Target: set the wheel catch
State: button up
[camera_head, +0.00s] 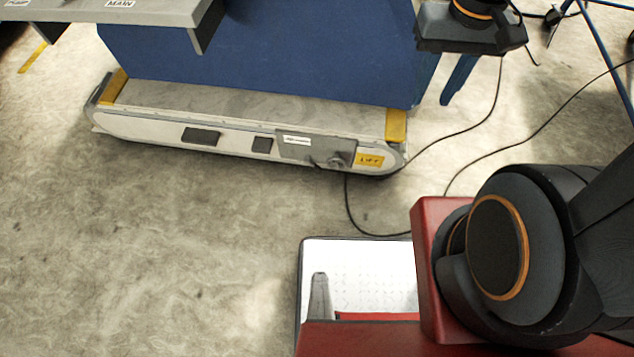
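A long low grey-and-white base (235,143) with rounded ends carries a blue body on the floor at the upper left. Near the right end of its front face is a grey plate (300,150) with a small white label. A round knob or lever (337,161), perhaps the wheel catch, sits at the plate's right end. Its exact setting is too small to tell. Beside it is a yellow label (370,160). My gripper (470,38) appears to be the dark part under an orange ring at the top right, above and right of the knob and apart from it. Its finger opening is not clear.
The blue body (270,50) rises above the base. A grey shelf (130,12) overhangs at the top left. Dark cables (470,130) run across the floor at right. Blue legs (597,50) stand at the far right. The floor (150,250) in front of the base is clear at left.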

aim_at(307, 160)
jog(key=k, duration=1.2)
jog(key=u, duration=0.9)
